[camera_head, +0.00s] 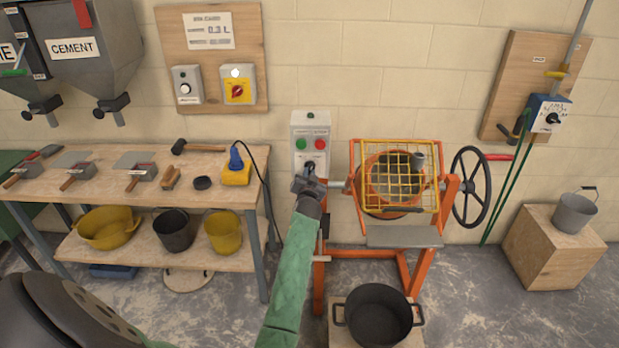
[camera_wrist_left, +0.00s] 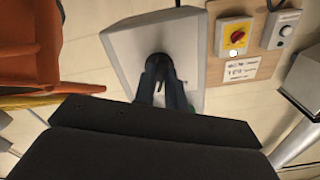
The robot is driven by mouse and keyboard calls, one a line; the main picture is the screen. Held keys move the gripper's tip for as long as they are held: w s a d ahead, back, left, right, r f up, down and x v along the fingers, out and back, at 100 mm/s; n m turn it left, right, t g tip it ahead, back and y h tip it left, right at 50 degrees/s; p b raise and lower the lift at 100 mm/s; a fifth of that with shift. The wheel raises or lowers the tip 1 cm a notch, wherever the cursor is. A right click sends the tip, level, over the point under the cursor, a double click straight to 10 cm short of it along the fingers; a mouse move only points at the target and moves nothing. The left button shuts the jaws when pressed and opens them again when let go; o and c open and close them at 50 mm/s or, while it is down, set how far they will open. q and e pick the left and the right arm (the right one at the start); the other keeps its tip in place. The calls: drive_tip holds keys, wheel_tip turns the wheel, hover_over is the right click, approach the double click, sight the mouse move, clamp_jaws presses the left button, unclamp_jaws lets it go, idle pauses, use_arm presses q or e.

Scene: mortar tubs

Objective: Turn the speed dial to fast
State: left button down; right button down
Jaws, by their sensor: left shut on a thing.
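The speed dial (camera_head: 310,166) is a dark round knob low on the grey control box (camera_head: 297,130). The box also carries a green and a red button, and stands at the left of the orange mixer. My left gripper (camera_head: 309,179) reaches up to the box and is shut on the dial. In the left wrist view the dial (camera_wrist_left: 158,62) shows as a black knob between the fingertips (camera_wrist_left: 163,84), on the pale box face (camera_wrist_left: 130,45). The gripper hides part of the dial in the head view. The markings around it are too small to read. My right gripper is not in view.
The mixer's drum under a yellow grid (camera_head: 400,175) and a black handwheel (camera_head: 470,188) are right of the box. A black tub (camera_head: 378,318) stands below.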

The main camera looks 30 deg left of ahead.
use_arm(q)
drive_tip(key=shift+m, duration=1.1)
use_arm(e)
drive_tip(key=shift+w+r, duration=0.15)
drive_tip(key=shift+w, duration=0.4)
use_arm(q)
drive_tip(key=shift+a, duration=0.1)
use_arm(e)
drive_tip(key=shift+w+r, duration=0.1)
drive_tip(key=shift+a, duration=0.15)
use_arm(q)
drive_tip(key=c, duration=1.4)
unclamp_jaws()
drive_tip(key=shift+c, duration=0.2)
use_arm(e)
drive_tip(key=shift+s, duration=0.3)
